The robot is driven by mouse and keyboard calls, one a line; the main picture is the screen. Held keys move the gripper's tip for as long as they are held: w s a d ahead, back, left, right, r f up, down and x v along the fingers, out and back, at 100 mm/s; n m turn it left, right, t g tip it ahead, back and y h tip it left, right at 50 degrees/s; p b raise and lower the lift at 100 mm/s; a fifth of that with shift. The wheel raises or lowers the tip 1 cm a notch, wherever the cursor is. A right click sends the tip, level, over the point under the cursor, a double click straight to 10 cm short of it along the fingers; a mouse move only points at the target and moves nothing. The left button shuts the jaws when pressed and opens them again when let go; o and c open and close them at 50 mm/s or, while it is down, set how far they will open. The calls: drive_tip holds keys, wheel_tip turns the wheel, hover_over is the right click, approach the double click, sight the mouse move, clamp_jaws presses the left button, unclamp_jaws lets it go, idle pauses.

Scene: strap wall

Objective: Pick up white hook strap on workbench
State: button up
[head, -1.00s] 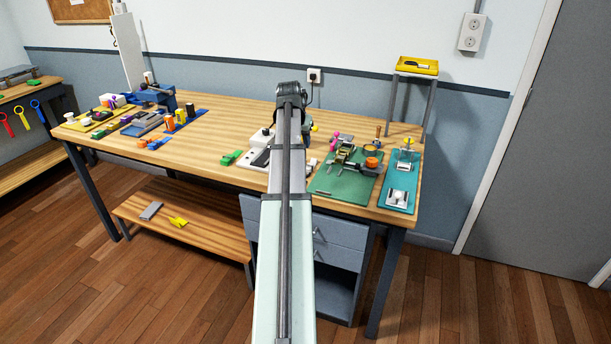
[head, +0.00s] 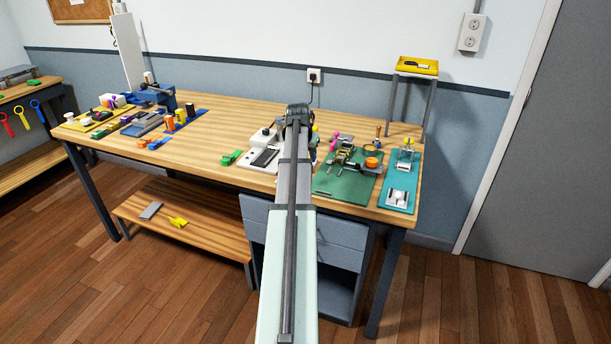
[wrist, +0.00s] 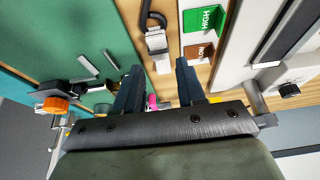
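In the wrist view, a strap with a dark loop and a white end piece (wrist: 157,41) lies on the bare wood strip between the green mat and a white holder. I take it to be the white hook strap. My gripper (wrist: 158,78) is open, its two dark fingers apart and nothing seen between their tips. The strap shows beyond the fingertips, roughly in line with the gap. I cannot tell how high the gripper is above it. In the head view my arm hides the strap and the gripper's fingers.
The workbench (head: 215,140) carries a green mat (head: 342,186) with metal parts and an orange knob, and a teal mat (head: 398,198) at right. A white device (head: 247,175) stands left of my arm. Green HIGH (wrist: 203,18) and brown LOW (wrist: 199,52) labels sit beside the strap.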

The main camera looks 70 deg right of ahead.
drive_tip(key=x, duration=0.5)
drive_tip(key=shift+a, duration=0.15)
clamp_jaws()
